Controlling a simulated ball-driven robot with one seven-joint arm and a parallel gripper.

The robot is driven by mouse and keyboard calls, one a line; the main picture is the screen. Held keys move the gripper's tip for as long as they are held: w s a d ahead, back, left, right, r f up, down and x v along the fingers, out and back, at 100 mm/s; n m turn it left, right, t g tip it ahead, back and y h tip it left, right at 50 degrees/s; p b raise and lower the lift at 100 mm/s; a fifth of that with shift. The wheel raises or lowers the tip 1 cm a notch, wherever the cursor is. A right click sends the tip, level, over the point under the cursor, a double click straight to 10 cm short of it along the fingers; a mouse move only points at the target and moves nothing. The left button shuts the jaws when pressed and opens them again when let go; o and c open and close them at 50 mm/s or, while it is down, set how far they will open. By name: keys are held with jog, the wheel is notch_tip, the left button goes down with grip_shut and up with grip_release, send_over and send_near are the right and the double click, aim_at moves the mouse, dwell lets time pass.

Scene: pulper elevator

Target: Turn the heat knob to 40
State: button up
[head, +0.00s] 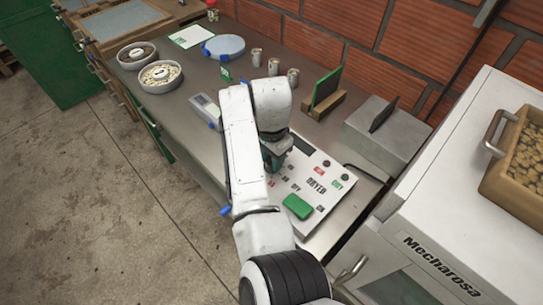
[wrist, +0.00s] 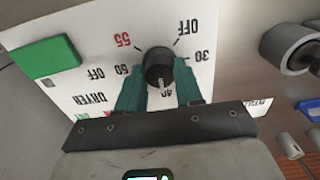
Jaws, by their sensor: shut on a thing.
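The heat knob (wrist: 158,62) is a black round knob on a white control panel (wrist: 205,50), its dial marked OFF, 30, 40, a number that looks like 50 or 60, and a red 55, all upside down in the wrist view. Its pale pointer (wrist: 162,86) points down towards the 40, which is partly hidden between the fingers. My gripper (wrist: 160,82) has its green fingers on either side of the knob and is shut on it. In the head view my gripper (head: 275,153) is over the panel (head: 318,192), and my arm hides the knob.
A large green button (head: 298,206) lies on the panel's near part. A grey box (head: 378,135) and the white Mecharosa machine (head: 440,190) stand to the right. Several small cans (head: 273,66) and two bowls (head: 160,76) are farther back on the metal counter.

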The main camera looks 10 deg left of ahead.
jog(key=shift+w+r, duration=0.1)
jog(key=o, duration=1)
jog(key=shift+o, duration=0.2)
notch_tip(320, 180, up, 11)
jog(key=b, duration=0.1)
dwell(0.4)
